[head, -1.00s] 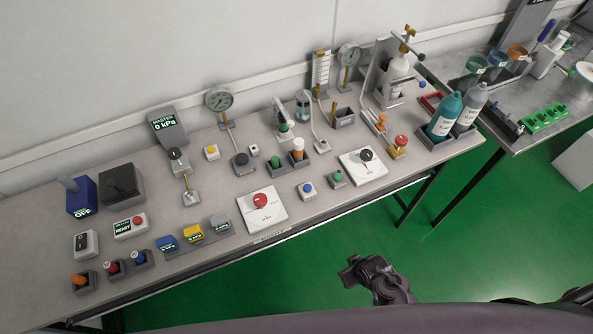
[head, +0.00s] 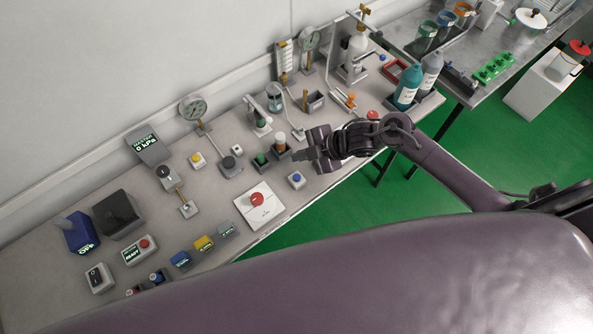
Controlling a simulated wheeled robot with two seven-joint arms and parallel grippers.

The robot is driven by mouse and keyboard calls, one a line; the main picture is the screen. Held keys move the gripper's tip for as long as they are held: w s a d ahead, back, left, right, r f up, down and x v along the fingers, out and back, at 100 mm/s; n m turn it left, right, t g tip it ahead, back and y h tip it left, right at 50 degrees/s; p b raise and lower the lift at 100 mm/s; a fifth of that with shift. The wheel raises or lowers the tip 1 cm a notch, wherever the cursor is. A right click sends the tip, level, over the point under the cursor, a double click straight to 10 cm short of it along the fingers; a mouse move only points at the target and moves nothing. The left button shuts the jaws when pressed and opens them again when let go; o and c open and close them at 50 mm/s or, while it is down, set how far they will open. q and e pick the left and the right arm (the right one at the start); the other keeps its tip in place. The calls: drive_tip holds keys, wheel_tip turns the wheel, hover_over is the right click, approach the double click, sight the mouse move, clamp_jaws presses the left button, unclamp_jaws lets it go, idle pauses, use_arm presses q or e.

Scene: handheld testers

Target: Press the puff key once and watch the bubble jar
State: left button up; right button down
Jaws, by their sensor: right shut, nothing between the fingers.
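My right gripper (head: 303,155) reaches in from the right over the bench and is shut and empty. It is above and near a blue push button on a small grey box (head: 296,180). A yellow button box (head: 197,160) stands further left. I cannot read which of these is the puff key. A clear glass jar with a dark top (head: 275,97), likely the bubble jar, stands at the back of the bench, apart from the gripper. My left gripper is not in view.
A red-knob plate (head: 259,205) lies at the front edge. Small dark holders with a green and an orange-capped piece (head: 279,146) stand close behind the gripper. A dial gauge (head: 193,108), a gas bottle (head: 355,55) and teal bottle (head: 408,88) stand further back.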

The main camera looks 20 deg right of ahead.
sight(297, 177)
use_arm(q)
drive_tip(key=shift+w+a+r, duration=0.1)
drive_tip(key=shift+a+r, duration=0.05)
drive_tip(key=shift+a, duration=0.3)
use_arm(e)
drive_tip(key=shift+s+d+r+n, duration=0.1)
drive_tip(key=shift+s+r+n, duration=0.1)
drive_tip(key=shift+r+n, duration=0.25)
drive_tip(key=shift+f, duration=0.15)
